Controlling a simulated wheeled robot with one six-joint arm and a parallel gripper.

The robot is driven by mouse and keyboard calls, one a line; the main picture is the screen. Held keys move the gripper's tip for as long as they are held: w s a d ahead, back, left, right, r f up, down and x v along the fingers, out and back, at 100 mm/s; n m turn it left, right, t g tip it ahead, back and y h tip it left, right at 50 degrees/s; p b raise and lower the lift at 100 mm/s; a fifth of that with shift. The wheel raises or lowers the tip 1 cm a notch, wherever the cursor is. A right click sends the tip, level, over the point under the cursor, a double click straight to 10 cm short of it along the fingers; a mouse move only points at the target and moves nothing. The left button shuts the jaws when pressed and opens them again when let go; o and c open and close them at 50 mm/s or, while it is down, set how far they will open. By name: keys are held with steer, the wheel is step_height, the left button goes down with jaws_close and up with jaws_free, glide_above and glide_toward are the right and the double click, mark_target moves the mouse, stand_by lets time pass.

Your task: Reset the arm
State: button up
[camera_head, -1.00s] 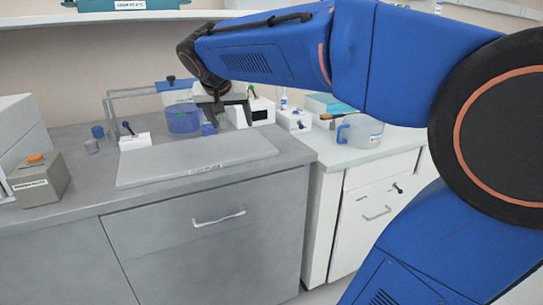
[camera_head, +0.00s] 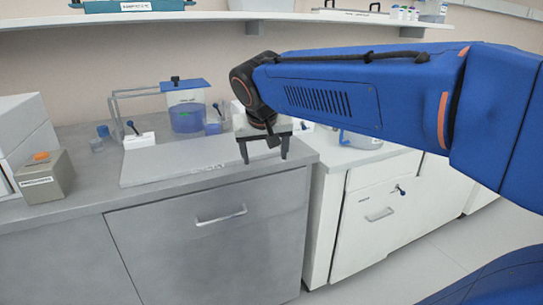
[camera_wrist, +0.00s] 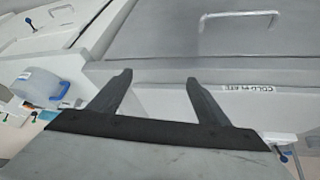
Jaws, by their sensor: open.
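My gripper (camera_head: 264,158) is open with nothing between its fingers. In the head view it hangs above the front right edge of the grey counter, near the right end of the cold plate (camera_head: 170,168). In the wrist view, my gripper's two fingers (camera_wrist: 160,88) stand apart, with the counter edge and a drawer front beyond them. My arm hides part of the back of the counter and most of the clear jug (camera_head: 360,140); the jug also shows in the wrist view (camera_wrist: 38,84).
A clear container with blue liquid (camera_head: 187,112) stands behind the cold plate. A grey box with an orange button (camera_head: 43,178) is at the left. A shelf (camera_head: 215,18) runs along the wall above. The floor (camera_head: 420,260) at the lower right is clear.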

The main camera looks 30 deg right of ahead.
steer(key=shift+s+f, duration=0.1)
steer(key=shift+s, duration=0.2)
stand_by(0.4)
steer(key=shift+s+f, duration=0.1)
steer(key=s+a+f+n+y, duration=0.1)
steer(key=s+a+f+n, duration=0.1)
steer(key=s+f, duration=0.5)
steer(key=s+a+f+n+y, duration=0.2)
steer(key=s+a+f+n, duration=0.1)
steer(key=s+f, duration=0.4)
steer(key=shift+s+a+f+y, duration=0.3)
steer(key=shift+s+a, duration=0.45)
steer(key=shift+s, duration=0.5)
steer(key=shift+c, duration=0.3)
